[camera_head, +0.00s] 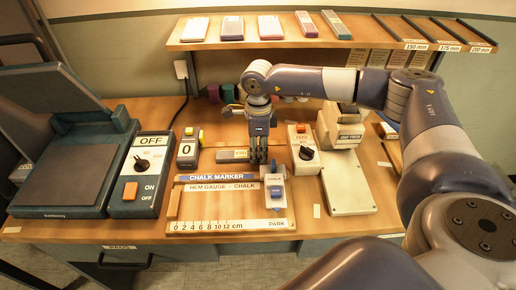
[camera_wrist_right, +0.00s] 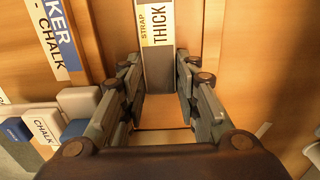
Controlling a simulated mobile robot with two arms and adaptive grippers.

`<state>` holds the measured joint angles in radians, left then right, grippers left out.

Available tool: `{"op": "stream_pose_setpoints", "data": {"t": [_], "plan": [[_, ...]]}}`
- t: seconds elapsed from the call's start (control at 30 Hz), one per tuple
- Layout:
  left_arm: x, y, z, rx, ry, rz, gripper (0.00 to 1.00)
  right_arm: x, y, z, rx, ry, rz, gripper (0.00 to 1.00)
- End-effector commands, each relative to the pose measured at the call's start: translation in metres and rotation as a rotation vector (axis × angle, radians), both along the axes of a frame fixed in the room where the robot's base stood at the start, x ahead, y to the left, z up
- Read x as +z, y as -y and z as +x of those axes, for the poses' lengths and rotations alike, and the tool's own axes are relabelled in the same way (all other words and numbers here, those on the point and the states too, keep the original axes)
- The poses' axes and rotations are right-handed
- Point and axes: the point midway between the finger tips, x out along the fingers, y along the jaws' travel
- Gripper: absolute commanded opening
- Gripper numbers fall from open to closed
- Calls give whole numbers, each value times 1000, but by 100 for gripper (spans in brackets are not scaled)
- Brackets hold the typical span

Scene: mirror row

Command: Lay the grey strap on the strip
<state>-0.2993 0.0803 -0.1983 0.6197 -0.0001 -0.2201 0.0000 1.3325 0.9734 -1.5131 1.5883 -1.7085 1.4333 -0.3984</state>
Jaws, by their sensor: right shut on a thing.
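The grey strap (camera_head: 233,156) lies level, low over the wooden table, behind the chalk marker sign. In the right wrist view the strap (camera_wrist_right: 157,70) is dark grey with a pale label reading STRAP THICK. My right gripper (camera_head: 262,158) points down at the strap's right end. Its fingers (camera_wrist_right: 160,108) are shut on the strap from both sides. I cannot tell whether the strap still touches the table. Which surface is the strip is not clear; a long wooden ledge crosses the table just behind the CHALK MARKER label (camera_head: 215,178). My left gripper is not in view.
A hem gauge board (camera_head: 220,213) with a chalk block (camera_head: 275,187) stands in front. A switch box (camera_head: 141,178) and dark press (camera_head: 75,160) are left. A knob box (camera_head: 303,150) and snap press (camera_head: 342,125) are close on the right. A shelf (camera_head: 330,40) spans behind.

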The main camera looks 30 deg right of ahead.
Motion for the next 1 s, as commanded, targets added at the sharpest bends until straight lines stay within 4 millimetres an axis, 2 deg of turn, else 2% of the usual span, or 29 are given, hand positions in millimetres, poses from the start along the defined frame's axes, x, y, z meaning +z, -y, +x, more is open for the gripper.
{"op": "stream_pose_setpoints", "data": {"t": [0.37, 0.4, 0.47, 0.5, 0.83, 1.0], "plan": [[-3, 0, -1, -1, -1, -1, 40, -5, 0, 0, 1, 1, 0, 5], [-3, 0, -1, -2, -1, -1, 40, -4, 0, 0, 1, 1, -1, 34], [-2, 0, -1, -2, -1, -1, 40, -4, 0, 0, 1, 1, -1, 48], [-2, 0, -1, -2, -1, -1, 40, -4, 0, 0, 1, 1, -1, 50], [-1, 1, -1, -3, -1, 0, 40, -2, 0, 0, 1, 1, -1, 50], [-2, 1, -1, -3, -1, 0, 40, 13, 0, 1, 1, 4, 0, 50]]}}
